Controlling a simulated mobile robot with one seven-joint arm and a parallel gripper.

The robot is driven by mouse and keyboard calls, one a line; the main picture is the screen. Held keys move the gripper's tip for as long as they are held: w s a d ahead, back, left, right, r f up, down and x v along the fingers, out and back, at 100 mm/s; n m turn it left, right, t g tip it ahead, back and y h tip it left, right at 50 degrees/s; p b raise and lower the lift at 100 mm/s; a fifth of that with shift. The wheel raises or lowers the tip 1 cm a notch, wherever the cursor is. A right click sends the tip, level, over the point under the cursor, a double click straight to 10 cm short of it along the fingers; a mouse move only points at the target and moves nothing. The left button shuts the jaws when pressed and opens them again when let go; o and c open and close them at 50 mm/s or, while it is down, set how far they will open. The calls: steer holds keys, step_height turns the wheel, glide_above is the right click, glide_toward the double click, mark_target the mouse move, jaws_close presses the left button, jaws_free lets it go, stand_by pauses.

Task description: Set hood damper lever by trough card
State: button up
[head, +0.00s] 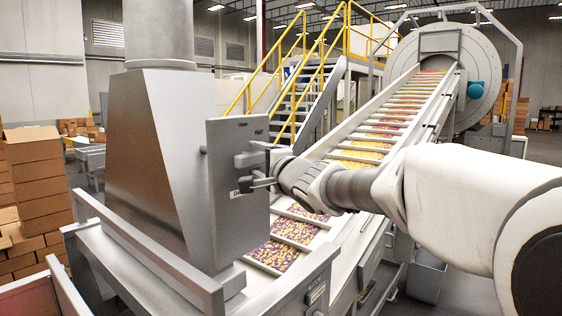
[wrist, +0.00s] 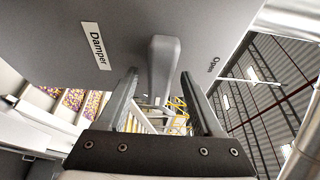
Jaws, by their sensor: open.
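The damper plate (head: 228,205) is a grey panel on the side of the steel hood (head: 160,150). In the wrist view the grey lever (wrist: 164,62) stands out from the plate, between a "Damper" label (wrist: 96,46) and an "Open" mark (wrist: 214,66). My gripper (head: 256,166) is at the plate, open, with one finger on each side of the lever; it also shows in the wrist view (wrist: 160,76). Whether either finger touches the lever cannot be told. A small card (head: 316,293) is on the trough's near end; its text is too small to read.
An inclined conveyor (head: 400,105) with purple and yellow candies rises to a round drum (head: 475,75). Yellow-railed stairs (head: 305,80) stand behind. Stacked cardboard boxes (head: 36,185) are at the left. Steel rails (head: 150,255) run below the hood, close to the arm's side.

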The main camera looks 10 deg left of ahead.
jaws_close()
stand_by(0.3)
